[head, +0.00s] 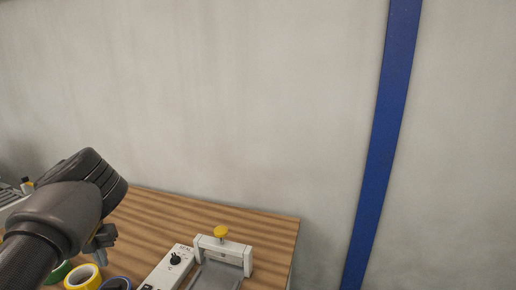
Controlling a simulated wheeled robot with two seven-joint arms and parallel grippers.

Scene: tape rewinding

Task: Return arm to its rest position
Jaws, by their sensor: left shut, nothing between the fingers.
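My left gripper (103,243) is in the lower left of the head view, at the end of the dark arm that comes in from the left. It is small and partly hidden behind my wrist. It is shut and holds nothing. It appears above the table near several tape rolls. A yellow tape roll (92,270) and a dark blue one (117,283) lie at the bottom edge, and a green one (58,272) is partly hidden by my arm. My right gripper is out of the frame.
A wooden table (255,222) fills the lower left. On it stand a grey-white device (172,266) with a black knob and a white frame (235,246) with a yellow knob. A grey wall and a blue vertical stripe (383,150) lie behind.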

